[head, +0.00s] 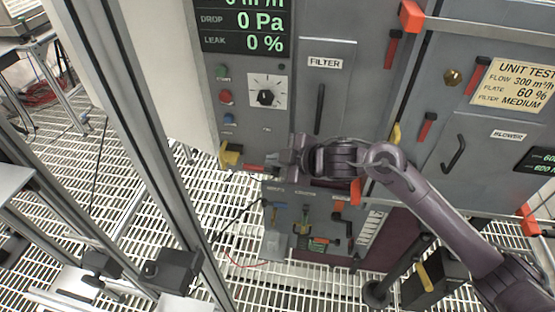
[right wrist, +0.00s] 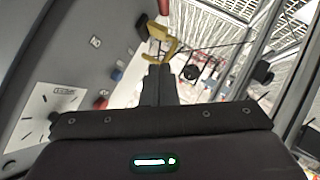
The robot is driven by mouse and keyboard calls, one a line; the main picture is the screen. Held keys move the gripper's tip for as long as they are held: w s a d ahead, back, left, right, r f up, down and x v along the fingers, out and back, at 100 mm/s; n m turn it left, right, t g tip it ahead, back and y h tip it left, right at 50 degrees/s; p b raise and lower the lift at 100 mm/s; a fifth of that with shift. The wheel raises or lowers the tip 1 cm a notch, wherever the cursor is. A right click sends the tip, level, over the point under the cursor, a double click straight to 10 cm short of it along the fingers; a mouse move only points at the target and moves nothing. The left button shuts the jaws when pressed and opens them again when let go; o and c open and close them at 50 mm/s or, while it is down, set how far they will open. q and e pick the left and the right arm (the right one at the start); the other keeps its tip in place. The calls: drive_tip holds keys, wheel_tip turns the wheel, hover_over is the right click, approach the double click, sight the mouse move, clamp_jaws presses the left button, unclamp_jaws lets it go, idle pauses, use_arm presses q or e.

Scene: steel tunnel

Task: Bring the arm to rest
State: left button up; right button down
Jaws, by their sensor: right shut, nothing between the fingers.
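My right arm (head: 415,185) reaches in from the lower right across the front of the grey test cabinet (head: 345,100). My right gripper (head: 277,159) is in front of the cabinet, below the dial and just right of a yellow part (head: 231,154). In the right wrist view its fingers (right wrist: 159,85) are together with nothing between them, and the yellow part (right wrist: 162,42) shows beyond them. I cannot tell whether the gripper touches the cabinet. My left gripper is not in view.
The cabinet carries a dial (head: 266,97), a filter door handle (head: 319,108), red-handled latches (head: 392,48) and a blower door handle (head: 453,154). A lower panel (head: 310,225) holds small tools. Metal posts (head: 135,120) stand left. Open grating floor (head: 45,170) lies beyond.

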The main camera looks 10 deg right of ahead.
drive_tip(key=s+d+f+m+h, duration=0.15)
drive_tip(key=d+f+m, duration=0.3)
drive_tip(key=f, duration=0.85)
drive_tip(key=d+f+m+h, duration=0.2)
drive_tip(key=d+f+m, duration=0.25)
drive_tip(key=f, duration=0.95)
drive_tip(key=s+d+f+m+g, duration=0.2)
drive_tip(key=s+d+f, duration=0.1)
drive_tip(key=s+f, duration=0.55)
drive_tip(key=s+d+f+m+g+h, duration=0.2)
drive_tip(key=s+d+f+h, duration=0.1)
drive_tip(key=s+f, duration=1)
drive_tip(key=s+f+g, duration=0.1)
drive_tip(key=s+f, duration=0.3)
drive_tip(key=s, duration=0.7)
drive_tip(key=s+d+f+m+g+h, duration=0.1)
drive_tip(key=s+f, duration=0.3)
drive_tip(key=s, duration=0.8)
drive_tip(key=shift+s+d+f+m+g, duration=0.2)
drive_tip(key=shift+s+m+g, duration=0.1)
drive_tip(key=shift+g, duration=0.4)
drive_tip(key=shift+h, duration=0.25)
